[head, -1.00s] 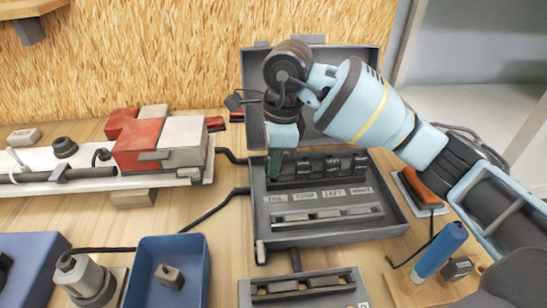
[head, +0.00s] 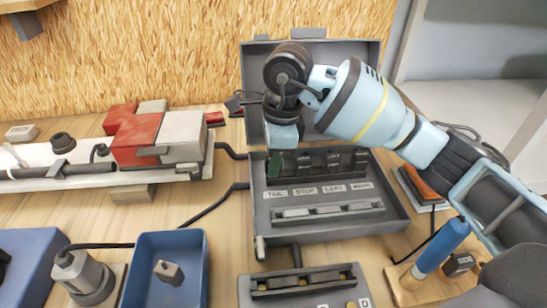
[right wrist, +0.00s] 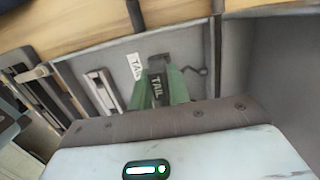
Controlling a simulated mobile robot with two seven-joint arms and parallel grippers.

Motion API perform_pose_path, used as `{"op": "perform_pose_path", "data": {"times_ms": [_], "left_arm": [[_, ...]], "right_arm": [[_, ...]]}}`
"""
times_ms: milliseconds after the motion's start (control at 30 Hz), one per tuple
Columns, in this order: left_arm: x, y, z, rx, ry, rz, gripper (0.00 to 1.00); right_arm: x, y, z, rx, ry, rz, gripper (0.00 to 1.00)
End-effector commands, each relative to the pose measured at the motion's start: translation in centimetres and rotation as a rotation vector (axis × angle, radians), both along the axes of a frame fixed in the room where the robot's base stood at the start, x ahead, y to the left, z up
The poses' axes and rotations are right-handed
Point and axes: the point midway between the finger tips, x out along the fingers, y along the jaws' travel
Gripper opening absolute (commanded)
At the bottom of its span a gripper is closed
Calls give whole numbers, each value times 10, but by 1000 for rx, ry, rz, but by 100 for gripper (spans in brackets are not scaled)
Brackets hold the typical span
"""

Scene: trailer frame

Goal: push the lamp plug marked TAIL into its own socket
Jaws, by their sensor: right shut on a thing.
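My right gripper (head: 274,162) is over the left end of the row in the open grey box, above the TAIL label (head: 276,194). In the right wrist view its green fingers (right wrist: 158,88) are shut on the dark lamp plug marked TAIL (right wrist: 157,86). A white TAIL label (right wrist: 135,66) on the box shows just left of the plug. The plug's socket is hidden behind the plug and fingers, and I cannot tell how far in the plug is. Dark blocks (head: 333,161) stand in the row to the right, above the other labels. My left gripper is not seen.
The box's raised lid (head: 365,90) stands behind my gripper. A blue tray (head: 200,262) with a small block, a red-and-white lamp assembly (head: 185,132), a blue-handled tool (head: 442,246) and a lower grey panel (head: 300,286) lie around. Cables cross the wooden table left of the box.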

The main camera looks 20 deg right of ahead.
Motion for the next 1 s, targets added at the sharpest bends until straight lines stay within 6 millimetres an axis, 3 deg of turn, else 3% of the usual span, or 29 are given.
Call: {"op": "perform_pose_path", "data": {"times_ms": [667, 700, 867, 1000], "left_arm": [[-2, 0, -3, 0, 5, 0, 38], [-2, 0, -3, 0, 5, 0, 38], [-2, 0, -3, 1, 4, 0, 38], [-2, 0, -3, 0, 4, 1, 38]], "right_arm": [[0, 0, -8, -1, 0, 0, 9], [0, 0, -8, -1, 0, 0, 19], [0, 0, -8, -1, 0, 0, 40], [0, 0, -8, 0, 0, 0, 43]]}}
